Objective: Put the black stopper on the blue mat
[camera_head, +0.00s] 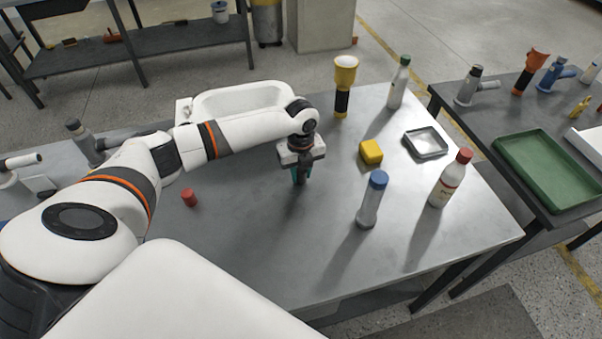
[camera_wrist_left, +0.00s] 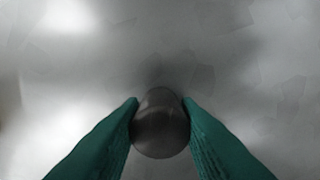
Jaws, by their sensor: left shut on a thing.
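My left gripper (camera_head: 300,178) points down over the middle of the grey metal table (camera_head: 245,235). In the left wrist view its green fingers (camera_wrist_left: 161,112) are shut on the black stopper (camera_wrist_left: 160,128), a dark, rounded piece held between the tips. In the head view the stopper cannot be made out clearly from the fingers and shadow. I cannot tell how far it is above the table. No blue mat shows in either view. My right gripper is not in view.
Right of the gripper stand a yellow block (camera_head: 370,152), a blue-capped bottle (camera_head: 371,203), a red-capped bottle (camera_head: 448,182) and a metal tray (camera_head: 425,143). A red stopper (camera_head: 189,197) lies left. A white tub (camera_head: 240,100) is behind. The front table area is clear.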

